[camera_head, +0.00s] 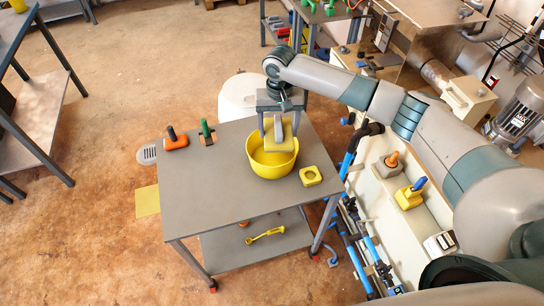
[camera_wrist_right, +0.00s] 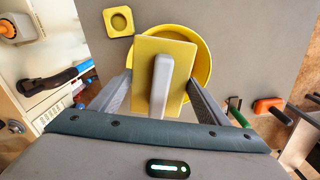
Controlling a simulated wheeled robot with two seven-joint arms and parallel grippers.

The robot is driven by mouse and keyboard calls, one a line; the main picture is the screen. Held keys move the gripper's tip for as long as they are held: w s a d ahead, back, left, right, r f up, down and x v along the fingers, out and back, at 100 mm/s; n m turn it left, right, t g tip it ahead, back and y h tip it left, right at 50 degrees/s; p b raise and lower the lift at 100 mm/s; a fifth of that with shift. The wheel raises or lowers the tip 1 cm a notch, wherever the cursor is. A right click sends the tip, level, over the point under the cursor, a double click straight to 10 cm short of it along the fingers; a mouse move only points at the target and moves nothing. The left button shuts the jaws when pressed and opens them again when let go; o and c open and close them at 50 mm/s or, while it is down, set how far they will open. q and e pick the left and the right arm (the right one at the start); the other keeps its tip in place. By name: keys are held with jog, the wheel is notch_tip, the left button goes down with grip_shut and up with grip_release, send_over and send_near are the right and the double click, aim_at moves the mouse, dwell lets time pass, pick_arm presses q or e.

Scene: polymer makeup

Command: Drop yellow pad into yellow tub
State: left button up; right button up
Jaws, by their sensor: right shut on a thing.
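The yellow tub (camera_head: 268,163) stands on the grey table, toward its right side. My right gripper (camera_head: 278,128) is above the tub, shut on the grey handle of the yellow pad (camera_head: 279,147). The pad is over the tub's opening and hides part of its inside. In the right wrist view, the pad (camera_wrist_right: 160,52) sits between the two fingers, with the tub's rim (camera_wrist_right: 204,45) showing behind it. I cannot tell whether the pad touches the tub. My left gripper is not in view.
The grey table (camera_head: 205,195) also holds a square yellow block with a hole (camera_head: 310,176), an orange-based tool (camera_head: 175,140) and a green-handled tool (camera_head: 207,132). A yellow utensil (camera_head: 265,235) lies on the lower shelf. The table's front left is clear.

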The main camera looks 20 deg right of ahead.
jog(key=o, duration=1.2)
jog(key=shift+r, duration=0.1)
jog(key=shift+r+b, duration=2.4)
jog(key=shift+r, duration=6.25)
jog(key=shift+f, duration=0.1)
